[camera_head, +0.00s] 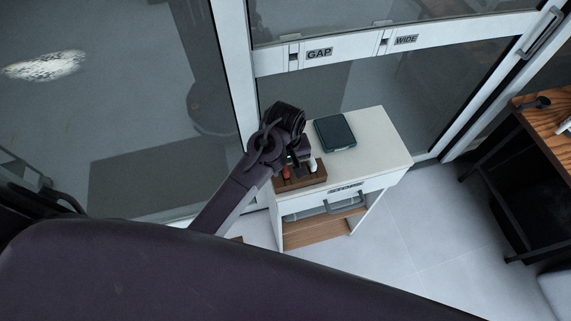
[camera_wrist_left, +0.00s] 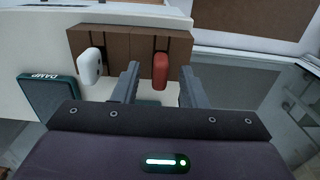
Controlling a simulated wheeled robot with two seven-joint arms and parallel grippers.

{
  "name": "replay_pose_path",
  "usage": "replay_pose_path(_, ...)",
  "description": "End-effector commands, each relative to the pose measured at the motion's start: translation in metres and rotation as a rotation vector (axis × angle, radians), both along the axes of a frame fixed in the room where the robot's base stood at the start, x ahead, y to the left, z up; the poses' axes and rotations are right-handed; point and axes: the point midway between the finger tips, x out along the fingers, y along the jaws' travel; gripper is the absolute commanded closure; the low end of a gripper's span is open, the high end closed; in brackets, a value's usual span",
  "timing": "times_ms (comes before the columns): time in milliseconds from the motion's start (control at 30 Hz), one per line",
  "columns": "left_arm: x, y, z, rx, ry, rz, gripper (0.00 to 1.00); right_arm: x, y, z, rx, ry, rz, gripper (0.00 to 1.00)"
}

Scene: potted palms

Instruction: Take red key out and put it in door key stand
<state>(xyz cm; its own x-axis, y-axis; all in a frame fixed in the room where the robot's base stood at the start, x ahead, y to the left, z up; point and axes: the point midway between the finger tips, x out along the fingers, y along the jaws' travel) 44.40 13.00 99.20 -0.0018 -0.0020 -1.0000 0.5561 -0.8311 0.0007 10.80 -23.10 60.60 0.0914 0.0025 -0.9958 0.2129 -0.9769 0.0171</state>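A brown wooden key stand (camera_head: 303,181) sits at the front left of the white cabinet top. The red key (camera_head: 286,172) and a white key (camera_head: 313,164) are in it. In the left wrist view, the red key (camera_wrist_left: 160,72) is in the right part of the stand (camera_wrist_left: 117,45) and the white key (camera_wrist_left: 90,66) in the left part. My left gripper (camera_head: 298,160) is over the stand. Its two fingers (camera_wrist_left: 158,86) are open, one on each side of the red key with gaps. My right gripper is not in view.
A dark green box or book (camera_head: 334,132) lies on the white cabinet (camera_head: 380,145) beside the stand; it also shows in the left wrist view (camera_wrist_left: 48,95). Glass doors with a white frame (camera_head: 440,37) stand behind. A wooden desk (camera_head: 548,108) is at the right.

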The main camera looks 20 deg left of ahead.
Motion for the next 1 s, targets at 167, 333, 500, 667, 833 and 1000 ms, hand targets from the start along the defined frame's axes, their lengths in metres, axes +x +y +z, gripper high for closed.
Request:
replay_pose_path(167, 0.001, 0.0, 0.008, 0.0, -0.004, 0.0, 0.61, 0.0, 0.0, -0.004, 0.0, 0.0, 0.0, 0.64)
replay_pose_path(333, 0.002, 0.0, 0.036, -0.001, -0.006, -0.001, 0.61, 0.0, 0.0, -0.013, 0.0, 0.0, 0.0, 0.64)
replay_pose_path(500, 0.001, 0.0, 0.065, 0.0, -0.004, 0.0, 0.61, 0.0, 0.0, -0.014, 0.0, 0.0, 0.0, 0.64)
replay_pose_path(667, 0.0, 0.0, 0.077, 0.0, 0.0, 0.0, 0.61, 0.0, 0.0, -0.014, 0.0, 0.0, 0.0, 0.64)
replay_pose_path(833, 0.0, 0.0, 0.078, 0.001, 0.001, 0.0, 0.61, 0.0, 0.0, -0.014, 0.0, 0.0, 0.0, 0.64)
replay_pose_path(1000, 0.0, 0.0, 0.078, 0.0, 0.0, 0.0, 0.61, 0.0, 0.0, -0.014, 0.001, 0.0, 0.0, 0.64)
